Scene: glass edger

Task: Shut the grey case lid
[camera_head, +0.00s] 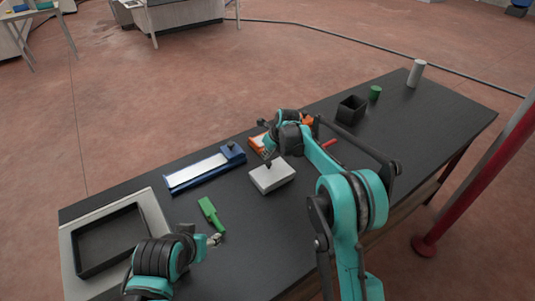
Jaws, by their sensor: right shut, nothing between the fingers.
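The small grey case (272,177) sits on the dark table near its middle. Its pale top looks flat and lies over the box, so the lid appears down; any narrow gap is too small to tell. My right gripper (268,160) is shut and empty, pointing down at the case's back left edge. Whether it touches the lid I cannot tell. My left gripper (215,240) is low over the table's front left, apart from the case; its fingers are too small to read.
A blue-framed tool (205,170) and a green-handled item (211,215) lie left of the case. A grey-rimmed black tray (72,250) is at far left. An orange item (257,142) is behind. A black bin (351,109), green cup (375,92) and pale cylinder (416,73) stand at back right.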

